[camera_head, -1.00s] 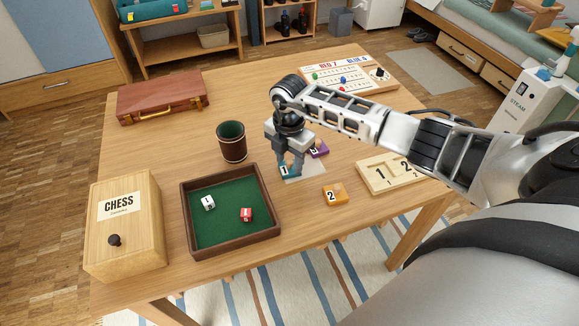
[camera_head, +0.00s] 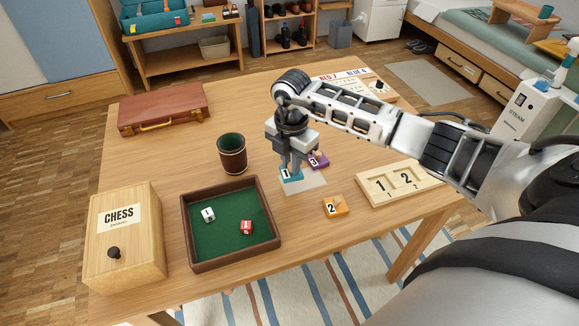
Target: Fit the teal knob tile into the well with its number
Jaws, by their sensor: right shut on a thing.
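The teal knob tile (camera_head: 290,176), marked 1, is at the upper edge of a light grey mat (camera_head: 305,187). My right gripper (camera_head: 291,167) points down over it, shut on its knob, which the fingers hide. I cannot tell whether the tile touches the table. A pale wooden board (camera_head: 420,196) at the right has wells marked 1 and 2; my right forearm passes over its far side and may hide more of it. My left gripper is not in view.
An orange tile (camera_head: 335,207) marked 2 lies between mat and board. A purple tile (camera_head: 318,161) marked 3 lies just behind the gripper. A dice tray (camera_head: 230,264), brown cup (camera_head: 232,155) and chess box (camera_head: 128,240) stand at left. The near table edge is clear.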

